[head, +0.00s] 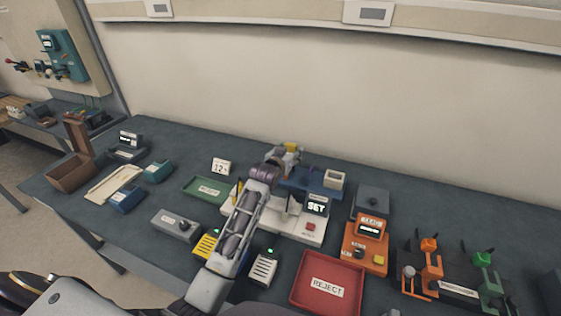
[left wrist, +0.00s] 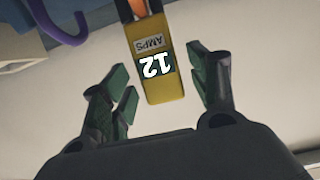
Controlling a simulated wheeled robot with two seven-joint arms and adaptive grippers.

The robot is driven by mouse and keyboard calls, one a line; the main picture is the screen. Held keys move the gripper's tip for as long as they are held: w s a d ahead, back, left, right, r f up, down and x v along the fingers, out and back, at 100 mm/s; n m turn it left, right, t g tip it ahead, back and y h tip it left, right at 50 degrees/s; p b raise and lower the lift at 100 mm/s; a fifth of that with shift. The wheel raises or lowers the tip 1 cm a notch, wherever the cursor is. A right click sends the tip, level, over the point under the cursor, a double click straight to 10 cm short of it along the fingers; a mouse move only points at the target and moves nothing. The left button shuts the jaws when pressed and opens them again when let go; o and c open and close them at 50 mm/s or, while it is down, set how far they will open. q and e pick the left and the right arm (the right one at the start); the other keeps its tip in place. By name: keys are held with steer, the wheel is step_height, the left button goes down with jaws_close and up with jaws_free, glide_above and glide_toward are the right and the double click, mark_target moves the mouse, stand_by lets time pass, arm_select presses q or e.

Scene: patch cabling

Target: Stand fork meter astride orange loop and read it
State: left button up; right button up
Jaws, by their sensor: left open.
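The fork meter (left wrist: 158,75) is a yellow block with an AMPS label and a lit display; its digits look like 12, upside down in the left wrist view. A bit of orange, seemingly the orange loop (left wrist: 138,6), shows between its grey prongs at the top edge; the rest is cut off. My left gripper (left wrist: 168,92) is open, with a finger on each side of the meter and gaps between. In the head view the left gripper (head: 287,157) is above the back of the bench, by the yellow meter top (head: 292,147). The right gripper is not in view.
A purple hook or cable (left wrist: 62,32) is near the left finger.

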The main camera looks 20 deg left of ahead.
arm_select(q)
steer(key=shift+v, duration=2.35)
steer(key=v, duration=0.6)
steer(key=shift+s, duration=0.3)
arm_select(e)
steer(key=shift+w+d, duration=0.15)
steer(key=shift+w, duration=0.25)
arm_select(q)
steer(key=shift+r, duration=0.1)
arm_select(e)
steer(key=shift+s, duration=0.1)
